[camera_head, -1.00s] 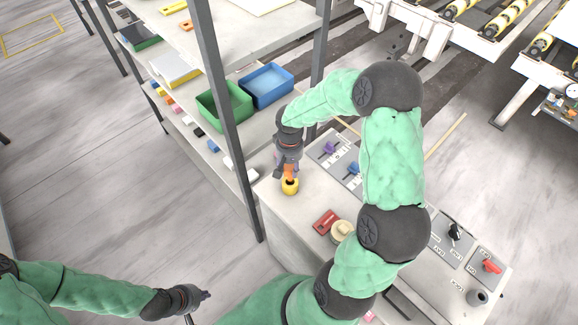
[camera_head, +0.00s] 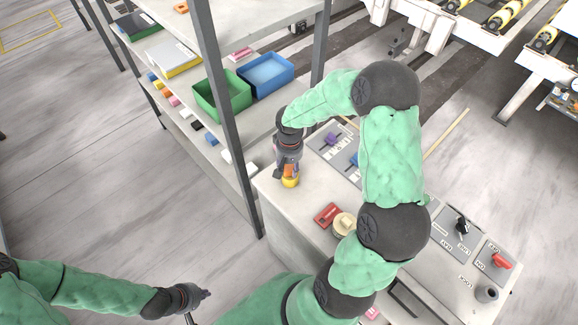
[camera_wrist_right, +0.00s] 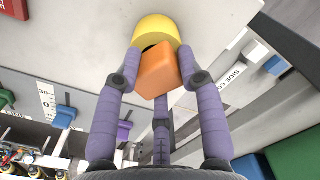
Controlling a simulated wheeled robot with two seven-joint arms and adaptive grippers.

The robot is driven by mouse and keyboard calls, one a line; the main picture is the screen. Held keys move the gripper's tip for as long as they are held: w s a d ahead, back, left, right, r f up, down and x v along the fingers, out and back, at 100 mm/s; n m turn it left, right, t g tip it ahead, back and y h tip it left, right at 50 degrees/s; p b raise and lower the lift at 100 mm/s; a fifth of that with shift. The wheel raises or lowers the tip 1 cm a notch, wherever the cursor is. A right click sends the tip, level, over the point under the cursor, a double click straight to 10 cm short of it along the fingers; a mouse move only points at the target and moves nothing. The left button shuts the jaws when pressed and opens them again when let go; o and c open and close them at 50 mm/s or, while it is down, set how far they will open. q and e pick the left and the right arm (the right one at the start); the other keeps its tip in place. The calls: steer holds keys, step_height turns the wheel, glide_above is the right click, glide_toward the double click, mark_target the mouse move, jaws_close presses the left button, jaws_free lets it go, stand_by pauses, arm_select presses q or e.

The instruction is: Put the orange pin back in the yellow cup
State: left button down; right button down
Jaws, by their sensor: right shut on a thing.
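The orange pin (camera_wrist_right: 159,72) is between the fingers of my right gripper (camera_wrist_right: 158,72), which is shut on it. In the head view the pin (camera_head: 289,170) shows as a small orange patch at the gripper (camera_head: 288,166). The yellow cup (camera_head: 291,182) stands on the slab directly below; it also shows in the right wrist view (camera_wrist_right: 155,28). The pin overlaps the dark mouth of the cup there; how deep its lower end sits is hidden. My left gripper (camera_head: 206,294) is at lower left over the floor, away from the slab; its fingers are too small to read.
The stone slab (camera_head: 305,198) carries a red block (camera_head: 327,215), a cream round piece (camera_head: 344,224) and panels with purple and blue knobs (camera_head: 331,138). A shelf post (camera_head: 225,110) stands close left. Green (camera_head: 207,101) and blue (camera_head: 265,75) bins sit on the shelf.

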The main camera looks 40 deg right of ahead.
steer(key=c, duration=0.7)
jaws_free()
steer(key=shift+r, duration=0.1)
step_height(320, 180, up, 12)
